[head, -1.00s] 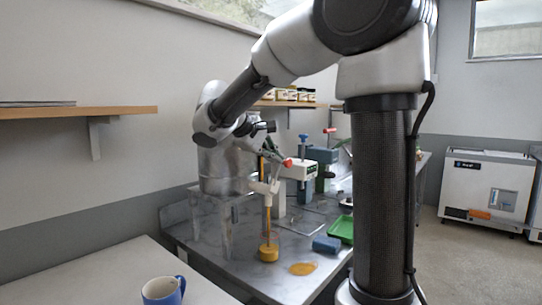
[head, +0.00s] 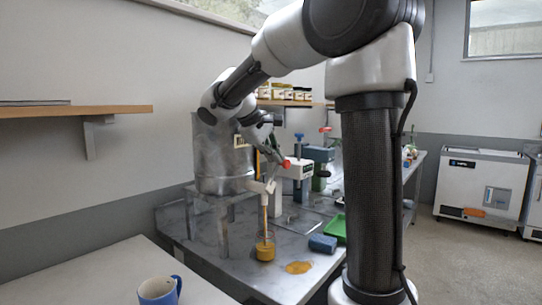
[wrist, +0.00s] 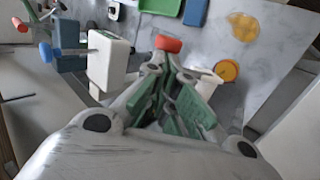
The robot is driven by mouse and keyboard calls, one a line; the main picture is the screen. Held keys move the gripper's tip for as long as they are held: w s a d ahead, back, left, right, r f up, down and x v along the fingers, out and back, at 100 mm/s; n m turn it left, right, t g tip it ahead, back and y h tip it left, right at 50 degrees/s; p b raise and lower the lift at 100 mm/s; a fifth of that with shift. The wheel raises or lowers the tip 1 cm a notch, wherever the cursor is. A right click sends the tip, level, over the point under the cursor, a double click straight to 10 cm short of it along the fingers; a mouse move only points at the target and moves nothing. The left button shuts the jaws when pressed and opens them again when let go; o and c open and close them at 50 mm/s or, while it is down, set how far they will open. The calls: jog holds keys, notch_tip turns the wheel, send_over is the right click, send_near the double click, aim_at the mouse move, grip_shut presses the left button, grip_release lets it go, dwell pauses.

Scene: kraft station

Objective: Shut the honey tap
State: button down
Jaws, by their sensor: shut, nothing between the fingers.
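The steel honey tank (head: 212,170) stands on a frame, with a pale tap (head: 262,188) low on its front. The tap's lever ends in a red knob (head: 286,163), which also shows in the wrist view (wrist: 168,43). A thin amber stream runs from the tap into a honey jar (head: 265,250) below; the jar shows in the wrist view too (wrist: 227,71). My gripper (head: 279,156) is shut and empty close to the knob. In the wrist view its green fingers (wrist: 165,72) end just short of the knob or against it; contact is unclear.
A white and blue device (head: 297,170) stands right of the tap. A blue mug (head: 160,291) stands on the near counter.

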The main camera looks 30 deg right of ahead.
jog(key=d+y, duration=0.1)
jog(key=d+f+y, duration=0.1)
jog(key=shift+w+d+g+y, duration=0.1)
jog(key=shift+w+g+y, duration=0.3)
jog(key=w+d+f+g+y, duration=0.1)
jog(key=d+f+g+y, duration=0.1)
jog(key=d+f+y, duration=0.1)
jog(key=shift+w+d+f+y, duration=0.15)
jog(key=shift+d+f+y, duration=0.1)
jog(key=shift+f+y, duration=0.75)
jog(key=shift+a+r, duration=0.1)
